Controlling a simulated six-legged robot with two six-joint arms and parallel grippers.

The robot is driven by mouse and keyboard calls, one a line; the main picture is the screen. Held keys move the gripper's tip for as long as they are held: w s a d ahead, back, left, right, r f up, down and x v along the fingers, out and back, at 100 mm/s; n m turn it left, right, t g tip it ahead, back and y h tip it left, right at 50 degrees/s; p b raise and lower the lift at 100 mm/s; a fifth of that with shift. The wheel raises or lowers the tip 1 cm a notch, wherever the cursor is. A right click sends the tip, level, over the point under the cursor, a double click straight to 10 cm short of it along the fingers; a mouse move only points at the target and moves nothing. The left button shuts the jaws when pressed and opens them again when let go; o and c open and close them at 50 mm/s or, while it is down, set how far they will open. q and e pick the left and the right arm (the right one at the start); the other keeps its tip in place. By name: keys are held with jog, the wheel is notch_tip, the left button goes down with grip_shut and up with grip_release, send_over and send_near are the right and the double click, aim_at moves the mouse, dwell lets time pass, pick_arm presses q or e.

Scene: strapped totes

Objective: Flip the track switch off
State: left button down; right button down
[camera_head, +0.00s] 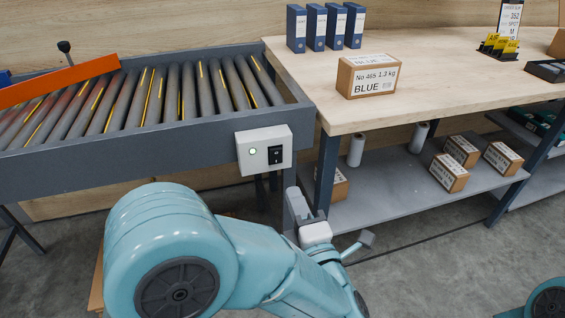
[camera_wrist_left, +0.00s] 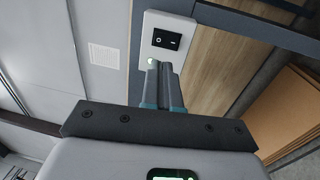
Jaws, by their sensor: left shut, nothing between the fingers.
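The track switch (camera_head: 275,155) is a black rocker on a white box (camera_head: 249,140) fixed to the side of the grey roller track. A small round light (camera_head: 253,152) left of the rocker glows pale green-white. My left gripper (camera_head: 293,192) is shut and empty, just below and right of the box. In the left wrist view, the shut fingertips (camera_wrist_left: 160,66) point toward the box (camera_wrist_left: 179,23), close to the light and in line with the rocker (camera_wrist_left: 166,40). I cannot tell whether they touch it. My right gripper is out of view.
The roller track (camera_head: 100,155) runs left, with an orange bar (camera_head: 60,80) across it. A wooden bench (camera_head: 440,85) at right holds a carton (camera_head: 368,76) and blue binders (camera_head: 317,27). Its lower shelf (camera_head: 400,195) holds several cartons. Gray floor lies open in front.

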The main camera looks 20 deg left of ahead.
aim_at(278, 153)
pick_arm(q)
jog(key=x, duration=1)
jog(key=shift+r, duration=0.1)
jog(key=shift+w+b, duration=0.15)
jog(key=shift+b, duration=0.4)
jog(key=shift+r, duration=0.1)
